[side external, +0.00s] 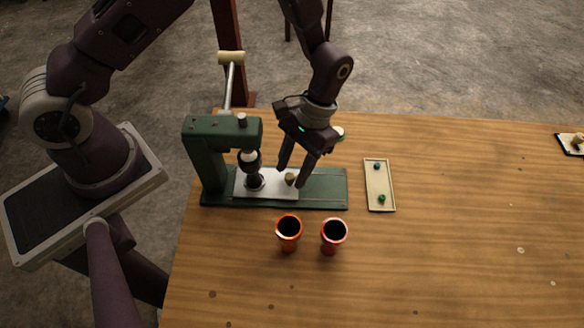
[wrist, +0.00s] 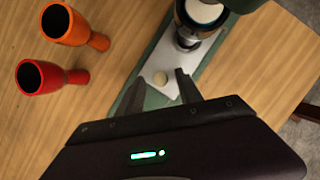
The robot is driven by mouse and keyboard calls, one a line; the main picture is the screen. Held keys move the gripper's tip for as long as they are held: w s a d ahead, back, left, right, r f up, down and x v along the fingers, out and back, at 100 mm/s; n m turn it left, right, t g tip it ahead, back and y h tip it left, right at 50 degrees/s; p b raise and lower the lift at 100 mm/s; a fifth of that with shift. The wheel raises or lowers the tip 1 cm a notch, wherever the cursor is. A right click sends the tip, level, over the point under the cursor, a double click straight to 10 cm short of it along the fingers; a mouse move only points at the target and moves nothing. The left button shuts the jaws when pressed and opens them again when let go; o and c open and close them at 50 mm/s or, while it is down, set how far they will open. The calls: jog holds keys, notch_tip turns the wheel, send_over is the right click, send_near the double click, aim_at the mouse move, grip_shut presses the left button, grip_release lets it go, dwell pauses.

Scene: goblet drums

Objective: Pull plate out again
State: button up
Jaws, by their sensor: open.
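The white plate (side external: 278,191) lies on the green base of a press, partly under the press head. It also shows in the wrist view (wrist: 167,66). A small round tan knob (side external: 290,179) stands on the plate's right part; the wrist view shows it too (wrist: 160,78). A dark goblet-shaped piece (side external: 254,178) stands on the plate under the press head. My gripper (side external: 289,177) is open, with its fingers pointing down, one on either side of the knob. In the wrist view my gripper (wrist: 160,93) has its fingertips near the knob. I cannot tell whether they touch it.
The green press (side external: 205,155) with its raised lever (side external: 231,80) stands at the left. An orange goblet drum (side external: 289,230) and a red one (side external: 332,235) stand in front of it. A shallow tray (side external: 380,166) with small balls lies to the right. The table's right part is mostly clear.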

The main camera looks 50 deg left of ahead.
jog(key=shift+s+f, duration=0.1)
jog(key=shift+f, duration=0.15)
grip_shut()
dwell(1.3)
